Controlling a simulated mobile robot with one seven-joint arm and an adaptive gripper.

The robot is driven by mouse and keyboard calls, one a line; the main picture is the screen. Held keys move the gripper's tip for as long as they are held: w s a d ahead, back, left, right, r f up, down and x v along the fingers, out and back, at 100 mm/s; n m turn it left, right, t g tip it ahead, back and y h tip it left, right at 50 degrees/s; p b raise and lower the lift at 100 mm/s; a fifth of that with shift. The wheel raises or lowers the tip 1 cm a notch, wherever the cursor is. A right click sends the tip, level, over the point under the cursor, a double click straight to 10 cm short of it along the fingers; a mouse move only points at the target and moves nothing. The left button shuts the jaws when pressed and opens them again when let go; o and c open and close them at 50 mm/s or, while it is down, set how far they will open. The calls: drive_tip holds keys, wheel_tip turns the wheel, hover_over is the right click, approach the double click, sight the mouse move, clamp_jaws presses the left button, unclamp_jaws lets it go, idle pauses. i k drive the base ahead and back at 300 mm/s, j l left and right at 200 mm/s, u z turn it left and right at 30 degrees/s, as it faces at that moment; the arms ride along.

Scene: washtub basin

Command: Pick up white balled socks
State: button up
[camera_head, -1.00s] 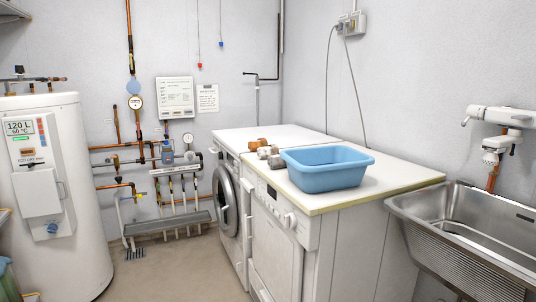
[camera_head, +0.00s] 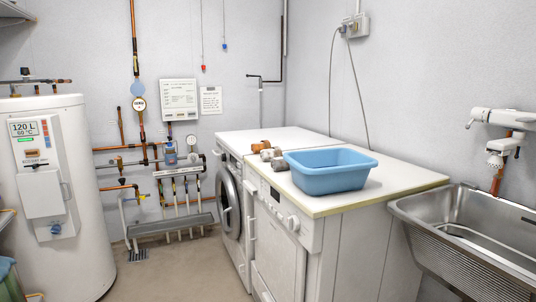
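Several small balled items lie in a cluster on the white machine tops, just left of the blue basin. A pale, off-white ball (camera_head: 267,154) in the cluster looks most like the white balled socks. It sits between orange-brown balls (camera_head: 258,147) and a grey ball (camera_head: 280,163). They are small in the picture, so their exact shapes and whether they touch are hard to tell. My gripper is not in view.
The blue basin (camera_head: 330,180) stands on the worktop (camera_head: 400,178) beside the cluster. A steel sink (camera_head: 470,230) is at the right. A white water heater (camera_head: 85,200) stands at the left, pipes (camera_head: 180,170) along the back wall. Floor (camera_head: 190,265) is clear before the machines.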

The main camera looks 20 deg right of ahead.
sight(267, 155)
drive_tip(key=i+z, duration=0.25)
drive_tip(key=z, duration=0.2)
drive_tip(key=i+z, duration=0.25)
drive_tip(key=z, duration=0.15)
drive_tip(key=i+j+z, duration=0.35)
drive_tip(key=i+j, duration=0.55)
drive_tip(key=i, duration=0.15)
drive_tip(key=i+j, duration=0.45)
drive_tip(key=i, duration=0.05)
